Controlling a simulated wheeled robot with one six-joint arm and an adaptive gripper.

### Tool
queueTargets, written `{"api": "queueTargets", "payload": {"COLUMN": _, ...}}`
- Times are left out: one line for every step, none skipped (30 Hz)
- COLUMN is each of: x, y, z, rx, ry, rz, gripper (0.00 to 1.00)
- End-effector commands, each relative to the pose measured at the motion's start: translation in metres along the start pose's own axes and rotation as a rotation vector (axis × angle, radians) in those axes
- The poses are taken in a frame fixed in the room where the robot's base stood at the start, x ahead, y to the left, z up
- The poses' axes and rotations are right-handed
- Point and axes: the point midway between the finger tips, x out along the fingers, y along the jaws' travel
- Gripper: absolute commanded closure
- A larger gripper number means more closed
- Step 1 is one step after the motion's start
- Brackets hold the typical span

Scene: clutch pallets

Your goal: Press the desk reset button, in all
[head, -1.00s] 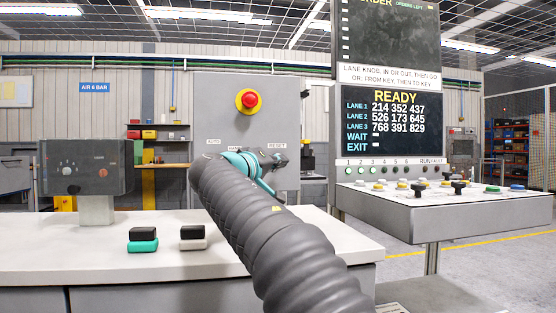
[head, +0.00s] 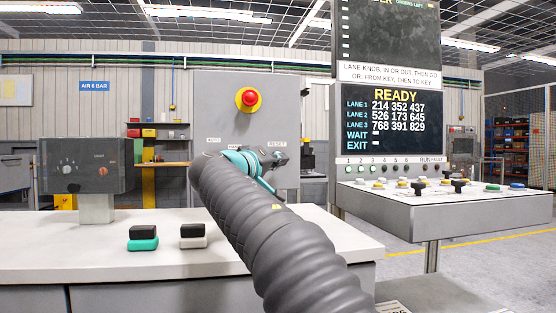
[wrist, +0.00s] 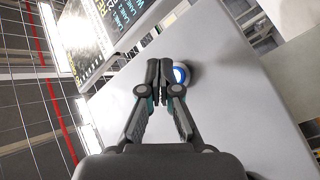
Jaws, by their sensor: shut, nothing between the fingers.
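The reset button is a round blue-lit button with a pale ring (wrist: 181,75) on a grey panel in the wrist view. In the head view a RESET label (head: 277,144) shows on the grey cabinet (head: 215,105), and the button below it is hidden behind my gripper. My gripper (head: 279,158) is at the cabinet's face just under that label. In the wrist view my gripper (wrist: 160,70) has its fingers together and empty. The fingertips overlap the button's left edge in that view; I cannot tell whether they touch it.
A red mushroom button on yellow (head: 249,98) is higher on the cabinet. A control console (head: 445,215) with several buttons and knobs stands right, below a READY screen (head: 391,122). Black-and-teal (head: 143,244) and black-and-white (head: 193,243) blocks lie on the white desk (head: 90,259).

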Motion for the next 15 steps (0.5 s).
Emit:
{"api": "queueTargets", "payload": {"x": 0.0000, "y": 0.0000, "z": 0.0000, "rx": 0.000, "ry": 0.000, "rz": 0.000, "gripper": 1.00}}
{"api": "queueTargets", "payload": {"x": 0.0000, "y": 0.0000, "z": 0.0000, "rx": 0.000, "ry": 0.000, "rz": 0.000, "gripper": 1.00}}
{"api": "queueTargets", "payload": {"x": 0.0000, "y": 0.0000, "z": 0.0000, "rx": 0.000, "ry": 0.000, "rz": 0.000, "gripper": 1.00}}
{"api": "queueTargets", "payload": {"x": 0.0001, "y": 0.0000, "z": -0.0001, "rx": 0.000, "ry": 0.000, "rz": 0.000, "gripper": 1.00}}
{"api": "queueTargets", "payload": {"x": 0.0003, "y": -0.0001, "z": -0.0003, "rx": 0.000, "ry": 0.000, "rz": 0.000, "gripper": 1.00}}
{"api": "queueTargets", "payload": {"x": 0.0008, "y": -0.0003, "z": -0.0008, "rx": 0.000, "ry": 0.000, "rz": 0.000, "gripper": 1.00}}
{"api": "queueTargets", "payload": {"x": 0.0013, "y": -0.0006, "z": -0.0012, "rx": 0.000, "ry": 0.000, "rz": 0.000, "gripper": 1.00}}
{"api": "queueTargets", "payload": {"x": 0.0019, "y": -0.0010, "z": -0.0018, "rx": 0.000, "ry": 0.000, "rz": 0.000, "gripper": 1.00}}
{"api": "queueTargets", "payload": {"x": 0.0028, "y": -0.0015, "z": -0.0025, "rx": 0.000, "ry": 0.000, "rz": 0.000, "gripper": 1.00}}
{"api": "queueTargets", "payload": {"x": 0.0035, "y": -0.0021, "z": -0.0031, "rx": 0.000, "ry": 0.000, "rz": 0.000, "gripper": 1.00}}
{"api": "queueTargets", "payload": {"x": 0.0043, "y": -0.0026, "z": -0.0037, "rx": -0.001, "ry": 0.000, "rz": 0.000, "gripper": 1.00}}
{"api": "queueTargets", "payload": {"x": 0.0051, "y": -0.0032, "z": -0.0043, "rx": 0.000, "ry": 0.000, "rz": 0.000, "gripper": 1.00}}
{"api": "queueTargets", "payload": {"x": 0.0056, "y": -0.0035, "z": -0.0046, "rx": 0.000, "ry": 0.000, "rz": 0.000, "gripper": 1.00}}
{"api": "queueTargets", "payload": {"x": 0.0059, "y": -0.0038, "z": -0.0047, "rx": 0.000, "ry": 0.000, "rz": 0.000, "gripper": 1.00}}
{"api": "queueTargets", "payload": {"x": 0.0061, "y": -0.0040, "z": -0.0047, "rx": 0.000, "ry": 0.000, "rz": 0.000, "gripper": 1.00}}
